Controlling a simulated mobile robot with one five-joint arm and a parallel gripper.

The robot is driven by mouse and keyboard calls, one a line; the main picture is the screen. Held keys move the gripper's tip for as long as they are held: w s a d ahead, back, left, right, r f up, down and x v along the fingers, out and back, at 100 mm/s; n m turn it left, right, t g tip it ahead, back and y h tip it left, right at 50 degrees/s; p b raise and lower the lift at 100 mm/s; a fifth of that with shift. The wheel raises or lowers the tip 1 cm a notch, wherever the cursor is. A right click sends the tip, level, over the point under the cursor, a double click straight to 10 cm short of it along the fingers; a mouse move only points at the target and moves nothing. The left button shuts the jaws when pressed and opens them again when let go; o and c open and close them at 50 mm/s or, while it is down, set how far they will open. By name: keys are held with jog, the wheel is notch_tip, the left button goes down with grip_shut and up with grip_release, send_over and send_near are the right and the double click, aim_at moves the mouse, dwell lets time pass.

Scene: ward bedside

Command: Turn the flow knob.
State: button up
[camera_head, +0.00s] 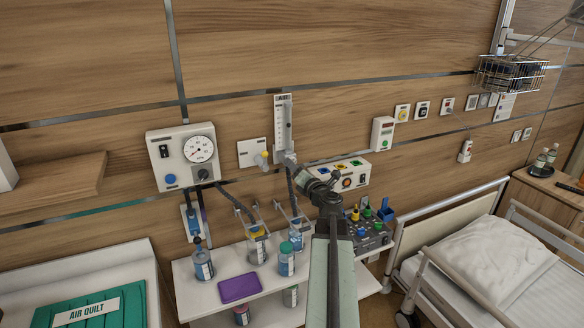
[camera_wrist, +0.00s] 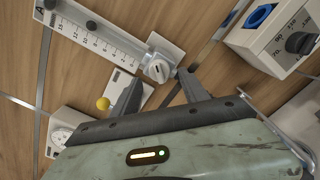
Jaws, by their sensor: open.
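The flow knob (camera_wrist: 158,69) is a pale round knob with a ridge across its face, at the lower end of the flowmeter. The flowmeter (camera_head: 283,122) is a clear scaled tube upright on the wood wall; its scale also shows tilted in the wrist view (camera_wrist: 108,38). My gripper (camera_wrist: 159,76) is open, with one finger to each side of the knob in the wrist view. I cannot tell whether the fingers touch it or stop short of it. In the head view my gripper (camera_head: 295,172) is just below the flowmeter and partly hides the knob area.
A gauge box (camera_head: 181,157) is on the wall at left, and a yellow ball-ended fitting (camera_head: 264,156) is close left of the flowmeter. A control box (camera_head: 345,173) is close at right. Below, a white shelf (camera_head: 207,297) holds bottles and a purple tray (camera_head: 240,288). A bed (camera_head: 485,262) stands at right.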

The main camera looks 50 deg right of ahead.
jog(key=v, duration=0.5)
jog(key=shift+s+a, duration=0.1)
jog(key=shift+s, duration=0.15)
